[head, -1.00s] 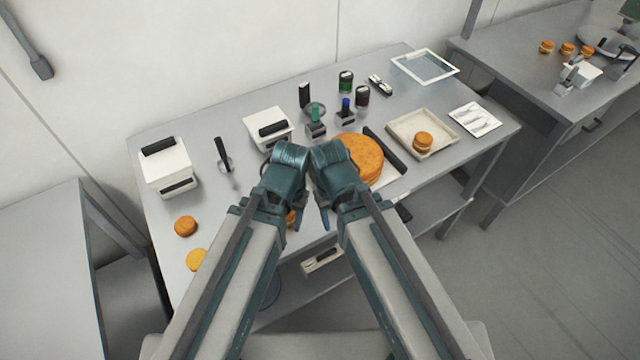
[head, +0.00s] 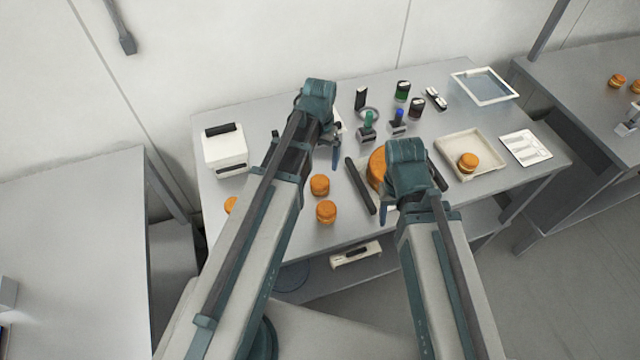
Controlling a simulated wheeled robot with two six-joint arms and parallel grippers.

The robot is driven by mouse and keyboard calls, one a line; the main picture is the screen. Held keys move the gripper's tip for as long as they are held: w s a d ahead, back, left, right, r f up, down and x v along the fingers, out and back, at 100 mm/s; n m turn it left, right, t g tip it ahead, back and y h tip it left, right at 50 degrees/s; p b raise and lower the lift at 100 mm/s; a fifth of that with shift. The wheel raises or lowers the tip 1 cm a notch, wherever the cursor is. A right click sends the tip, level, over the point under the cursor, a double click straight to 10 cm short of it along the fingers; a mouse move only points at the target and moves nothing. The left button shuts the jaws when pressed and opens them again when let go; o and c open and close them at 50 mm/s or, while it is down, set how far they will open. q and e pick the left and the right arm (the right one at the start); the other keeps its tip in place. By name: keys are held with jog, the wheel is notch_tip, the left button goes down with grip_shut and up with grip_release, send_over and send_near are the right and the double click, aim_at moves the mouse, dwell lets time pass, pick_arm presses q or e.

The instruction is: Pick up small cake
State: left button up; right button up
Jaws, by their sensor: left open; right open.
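Small round orange-brown cakes with a pale filling band lie on the grey table. Two stand at its front middle, one cake (head: 320,185) just behind another cake (head: 326,211). Another cake (head: 468,161) sits on a cream tray (head: 451,147) at the right. My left gripper (head: 336,146) is open and empty, above the table behind the two front cakes. My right gripper (head: 384,208) is open, over the front edge of a large round cake (head: 377,168) that my arm partly hides.
A white box (head: 224,152) with a black handle stands at the left rear. Green-topped (head: 367,124) and blue-topped (head: 398,120) stamps and dark jars stand at the back. A black bar (head: 359,186) lies left of the large cake. More cakes (head: 617,81) are on the right-hand table.

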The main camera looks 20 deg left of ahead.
aim_at(320, 180)
pick_arm(q)
notch_tip(320, 180, down, 8)
jog(key=b, duration=0.8)
jog(key=shift+w+f, duration=0.1)
jog(key=shift+f, duration=0.05)
jog(key=f+b, duration=0.2)
jog(key=w+f+b, duration=0.1)
jog(key=f+b, duration=0.1)
jog(key=shift+w+a+f, duration=0.1)
jog(key=shift+a+f, duration=0.05)
jog(key=shift+f, duration=0.05)
jog(key=shift+f+b, duration=0.45)
jog(key=shift+b, duration=0.15)
jog(key=shift+r, duration=0.1)
jog(key=c, duration=0.8)
